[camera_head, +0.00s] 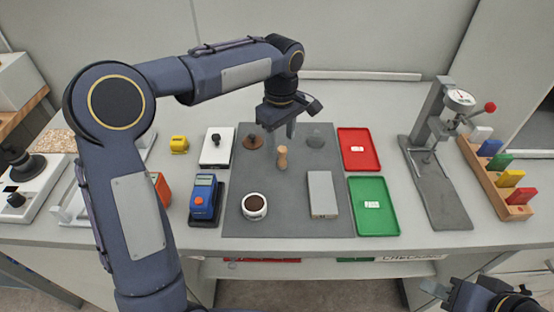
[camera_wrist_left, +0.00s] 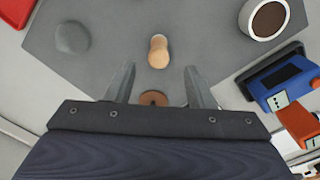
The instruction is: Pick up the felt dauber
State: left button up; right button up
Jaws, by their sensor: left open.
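A small light-wood peg with a rounded top (camera_head: 282,157), which looks like the felt dauber, stands on the grey mat (camera_head: 275,210). It also shows in the left wrist view (camera_wrist_left: 158,52), just beyond my fingertips and centred between them. My left gripper (camera_head: 281,131) is open and empty above the back of the mat, pointing down; its two fingers show apart in the wrist view (camera_wrist_left: 160,72). A brown disc (camera_wrist_left: 154,98) shows between the finger bases there. My right gripper (camera_head: 436,291) is at the lower right corner, in front of the bench; its jaws are unclear.
On the mat are a cup of dark contents (camera_head: 254,206), a grey block (camera_head: 322,194), the brown disc with a knob (camera_head: 253,141) and a grey rounded piece (camera_head: 316,138). A blue device (camera_head: 204,198) stands left; red (camera_head: 372,160) and green (camera_head: 388,217) trays lie right.

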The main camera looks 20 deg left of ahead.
aim_at(282, 160)
pick_arm(q)
jog(key=shift+w+d+f, duration=0.1)
jog(key=shift+w+f, duration=0.15)
jog(key=shift+f, duration=0.5)
jog(key=f, duration=0.6)
jog(key=shift+s+d+f+p, duration=0.1)
jog(key=shift+s+f+p, duration=0.1)
jog(key=shift+f+p, duration=0.2)
grip_shut()
